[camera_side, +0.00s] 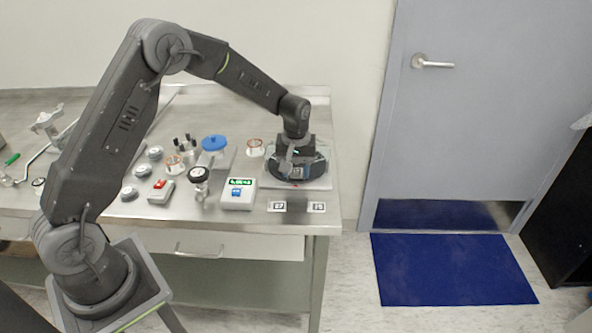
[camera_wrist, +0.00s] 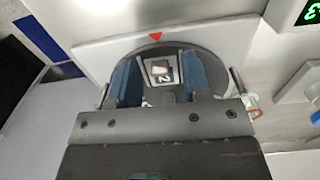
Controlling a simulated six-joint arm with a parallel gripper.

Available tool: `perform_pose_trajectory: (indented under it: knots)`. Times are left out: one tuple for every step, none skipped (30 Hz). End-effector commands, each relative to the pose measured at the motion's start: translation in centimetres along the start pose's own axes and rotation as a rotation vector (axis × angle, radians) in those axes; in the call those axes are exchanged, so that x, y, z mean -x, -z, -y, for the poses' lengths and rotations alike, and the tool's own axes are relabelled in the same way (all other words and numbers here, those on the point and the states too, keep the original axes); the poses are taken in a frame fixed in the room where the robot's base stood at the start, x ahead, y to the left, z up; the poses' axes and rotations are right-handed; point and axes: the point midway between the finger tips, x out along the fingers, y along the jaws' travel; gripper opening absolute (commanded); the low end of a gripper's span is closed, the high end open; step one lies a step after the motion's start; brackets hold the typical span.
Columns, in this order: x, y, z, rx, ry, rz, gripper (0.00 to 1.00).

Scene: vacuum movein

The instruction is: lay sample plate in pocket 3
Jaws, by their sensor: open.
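My gripper (camera_side: 297,160) points down at the dark round holder (camera_side: 318,172) on the right of the bench. In the wrist view its two blue fingers stand apart, one on each side of a small light square (camera_wrist: 162,69) with a dark marking that looks like a 2. The gripper (camera_wrist: 160,78) appears open, with the square between the fingers but not clearly touched. The round holder (camera_wrist: 150,53) is dark grey and partly hidden by the gripper. I cannot make out a separate sample plate or pocket 3.
A red triangle (camera_wrist: 155,36) marks the pale base plate (camera_wrist: 100,50) by the holder. Two marker tags (camera_side: 278,206) lie in front.

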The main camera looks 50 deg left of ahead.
Motion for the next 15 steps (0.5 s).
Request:
perform_pose_trajectory:
  knots:
    - [0.6, 0.1, -0.1, 0.000, -0.003, -0.003, 0.44]
    - [1.0, 0.1, -0.1, 0.000, -0.002, -0.003, 0.44]
    - [1.6, 0.1, -0.1, 0.000, -0.003, -0.004, 0.44]
    - [2.1, 0.1, -0.1, 0.000, -0.003, -0.005, 0.44]
    - [2.7, 0.1, -0.1, 0.000, -0.003, -0.005, 0.44]
    - [3.6, 0.1, -0.1, 0.000, -0.004, -0.006, 0.44]
    - [4.2, 0.1, -0.1, 0.000, -0.004, -0.006, 0.44]
    - [4.9, 0.1, -0.1, 0.000, -0.004, -0.006, 0.44]
    - [5.8, 0.1, -0.1, 0.000, -0.003, -0.005, 0.44]
    - [6.4, 0.1, -0.1, 0.001, -0.003, -0.006, 0.44]
    - [7.0, 0.1, -0.1, 0.001, -0.002, -0.005, 0.44]
    - [7.9, 0.1, -0.1, 0.001, -0.002, -0.005, 0.44]
    - [8.4, 0.1, -0.1, 0.001, -0.002, -0.005, 0.44]
    - [8.9, 0.1, -0.1, 0.001, -0.002, -0.004, 0.44]
    - [9.6, 0.1, 0.0, 0.001, -0.001, -0.004, 0.44]
